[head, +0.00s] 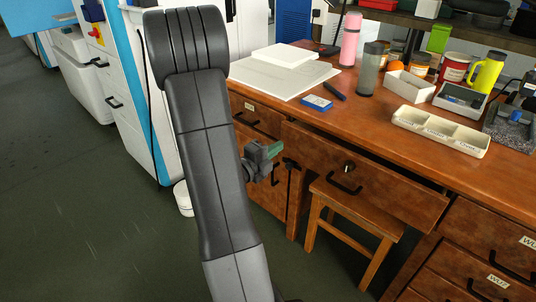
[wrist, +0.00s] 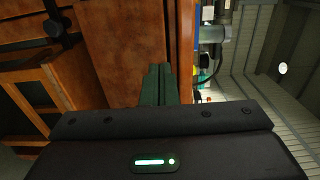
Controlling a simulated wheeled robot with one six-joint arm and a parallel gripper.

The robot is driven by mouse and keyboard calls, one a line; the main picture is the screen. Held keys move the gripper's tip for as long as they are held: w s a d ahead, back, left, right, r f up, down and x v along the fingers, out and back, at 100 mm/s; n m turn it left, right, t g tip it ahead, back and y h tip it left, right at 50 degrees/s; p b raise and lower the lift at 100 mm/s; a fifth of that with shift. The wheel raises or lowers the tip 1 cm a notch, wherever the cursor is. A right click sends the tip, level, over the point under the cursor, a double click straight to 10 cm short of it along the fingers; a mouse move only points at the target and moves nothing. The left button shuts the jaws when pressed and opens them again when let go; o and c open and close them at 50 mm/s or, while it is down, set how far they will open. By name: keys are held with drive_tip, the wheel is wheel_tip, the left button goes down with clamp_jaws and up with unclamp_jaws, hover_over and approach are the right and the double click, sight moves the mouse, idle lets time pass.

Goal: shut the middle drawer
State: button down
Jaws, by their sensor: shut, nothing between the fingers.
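The middle drawer (head: 370,180) of the wooden desk stands pulled out, with a dark gap between its front and the desktop edge. Its front carries a black bar handle (head: 343,187) and a round lock. My gripper (head: 277,148) is in front of the desk, just left of the drawer's left end in the head view. Its greenish fingers are together and empty. In the wrist view the shut fingers (wrist: 158,82) point at a brown wooden face (wrist: 130,50); I cannot tell whether they touch it. A dark handle (wrist: 55,35) shows at left there.
A wooden stool (head: 350,233) stands under the drawer. A left cabinet (head: 262,190) and right drawers (head: 475,255) flank it. The desktop (head: 310,123) holds a divided tray (head: 440,132), a grey tumbler (head: 369,70) and a pink bottle (head: 350,40). Open floor lies at left.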

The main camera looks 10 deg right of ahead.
sight(299, 133)
drive_tip(key=b+x, duration=0.1)
drive_tip(key=x, duration=0.7)
drive_tip(key=shift+w+d, duration=0.1)
drive_tip(key=b+x, duration=0.1)
drive_tip(key=x, duration=0.3)
drive_tip(key=shift+f, duration=0.1)
drive_tip(key=shift+w+d+r, duration=0.1)
drive_tip(key=shift+w+r, duration=0.1)
drive_tip(key=shift+r, duration=0.1)
